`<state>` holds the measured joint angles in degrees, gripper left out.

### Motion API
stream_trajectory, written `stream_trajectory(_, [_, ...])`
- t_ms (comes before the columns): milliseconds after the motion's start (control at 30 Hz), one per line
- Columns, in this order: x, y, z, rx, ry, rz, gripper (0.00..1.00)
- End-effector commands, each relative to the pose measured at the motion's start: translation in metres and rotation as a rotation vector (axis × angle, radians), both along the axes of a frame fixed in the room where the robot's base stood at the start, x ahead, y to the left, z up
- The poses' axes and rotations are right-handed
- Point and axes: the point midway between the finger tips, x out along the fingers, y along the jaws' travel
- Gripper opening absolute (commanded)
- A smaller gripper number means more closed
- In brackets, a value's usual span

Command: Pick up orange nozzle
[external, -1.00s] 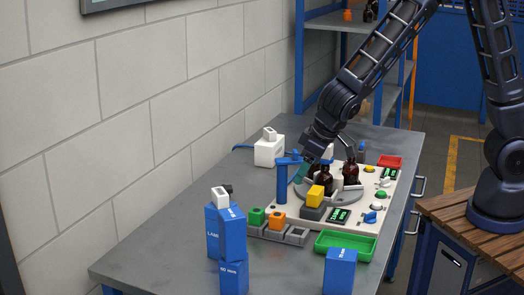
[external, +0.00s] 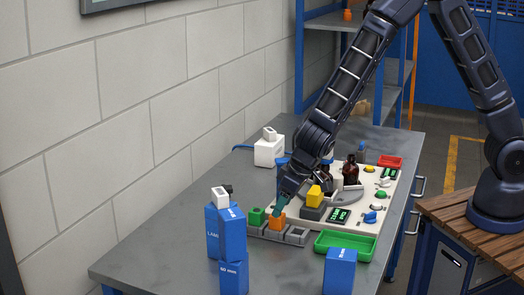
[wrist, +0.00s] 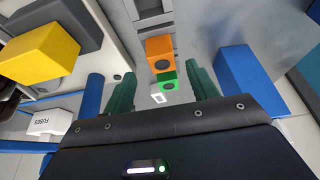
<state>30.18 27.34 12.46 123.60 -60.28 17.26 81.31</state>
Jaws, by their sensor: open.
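The orange nozzle (external: 277,221) is a small orange block in the grey holder strip at the near edge of the white board. In the wrist view the orange nozzle (wrist: 160,53) shows a dark round hole and lies ahead of my fingers, roughly between their lines. My gripper (external: 281,204) is just above the orange nozzle, with green fingers pointing down. In the wrist view my gripper (wrist: 160,85) is open with nothing held between the fingers. I cannot tell whether a finger touches the nozzle.
A green nozzle (external: 257,216) sits just left of the orange one. A yellow block (external: 314,195) on a dark base stands to the right. Blue boxes (external: 232,235) stand at the near left, and a green tray (external: 345,244) lies at the right. Brown bottles (external: 350,170) stand behind.

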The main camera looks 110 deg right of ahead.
Motion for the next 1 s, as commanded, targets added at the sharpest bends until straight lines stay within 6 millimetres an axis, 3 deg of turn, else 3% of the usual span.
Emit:
stream_trajectory(433, [0.013, -0.008, -0.043, 0.002, 0.001, 0.001, 0.58])
stream_trajectory(800, [0.014, -0.01, -0.048, 0.001, -0.001, 0.0, 0.58])
stream_trajectory(1000, [0.014, -0.01, -0.048, 0.001, -0.001, 0.0, 0.19])
